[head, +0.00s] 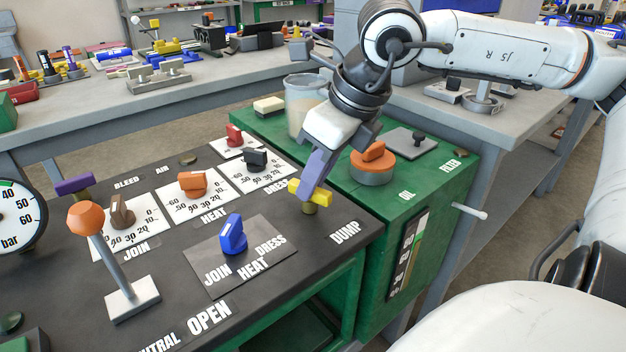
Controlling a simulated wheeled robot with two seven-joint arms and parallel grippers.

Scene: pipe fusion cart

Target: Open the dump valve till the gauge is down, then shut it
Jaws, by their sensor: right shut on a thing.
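The dump valve has a yellow handle (323,197) on a short brass stem, beside the DUMP label near the right end of the dark panel. The handle lies roughly left to right in the picture. My right gripper (312,192) reaches down from above and is shut on this handle, with its finger covering the handle's middle. The pressure gauge (15,215) is cut off by the left edge. Its white face shows 40, 50, 60 and bar, with a green band at the top. I see no needle on the visible part. My left gripper is out of view.
An orange-knobbed lever (87,219), a blue selector knob (233,236) and several dial knobs stand on the panel. A purple handle (74,185) is by BLEED. The green OIL cabinet (395,215) with an orange cap (373,156) and a cloudy container (301,100) stand close to my right gripper.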

